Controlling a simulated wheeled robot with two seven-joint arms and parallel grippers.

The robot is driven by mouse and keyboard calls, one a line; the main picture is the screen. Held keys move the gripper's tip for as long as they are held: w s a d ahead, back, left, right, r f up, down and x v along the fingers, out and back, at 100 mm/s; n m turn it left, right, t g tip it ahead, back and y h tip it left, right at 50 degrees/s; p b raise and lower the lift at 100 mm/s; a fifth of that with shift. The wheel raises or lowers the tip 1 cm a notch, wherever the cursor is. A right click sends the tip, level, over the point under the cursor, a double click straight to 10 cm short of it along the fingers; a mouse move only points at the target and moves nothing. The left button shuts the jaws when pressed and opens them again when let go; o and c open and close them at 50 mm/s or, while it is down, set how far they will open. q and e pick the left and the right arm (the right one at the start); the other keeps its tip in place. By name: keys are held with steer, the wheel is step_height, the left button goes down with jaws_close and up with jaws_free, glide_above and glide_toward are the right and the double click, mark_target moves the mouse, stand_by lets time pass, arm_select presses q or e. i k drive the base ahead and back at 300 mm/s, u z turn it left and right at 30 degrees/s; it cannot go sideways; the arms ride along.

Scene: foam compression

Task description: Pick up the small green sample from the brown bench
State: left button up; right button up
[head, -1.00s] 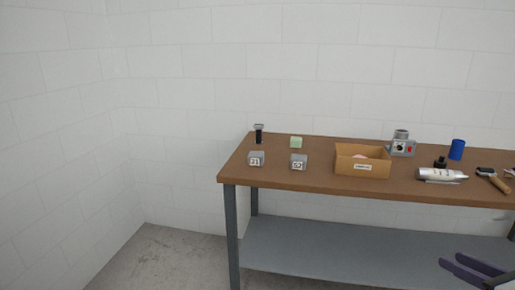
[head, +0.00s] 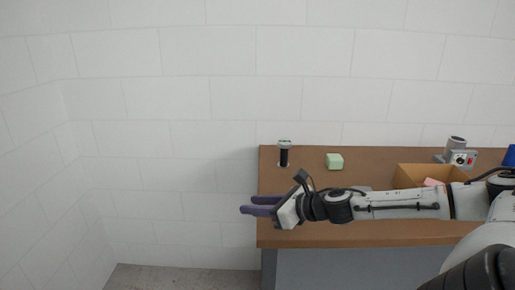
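The small green sample (head: 334,161) is a pale green block on the brown bench (head: 300,159), towards its back left. My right gripper (head: 243,205) reaches in from the right, in front of the sample, and points left past the bench's left edge. Its two purple-grey fingers show a narrow gap between them, with nothing seen in it. The gripper is apart from the sample. My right arm hides part of the bench front, where the two grey marked blocks stood earlier. My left gripper is not in view.
An open cardboard box (head: 422,173) with something pink inside is partly behind my arm. A grey device (head: 460,157) and a blue cylinder (head: 510,157) stand at the back right.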

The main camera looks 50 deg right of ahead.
mark_target(333, 161)
steer(key=z, duration=0.45)
steer(key=i, duration=1.6)
steer(key=z, duration=1.25)
steer(key=i, duration=0.4)
steer(key=z, duration=0.2)
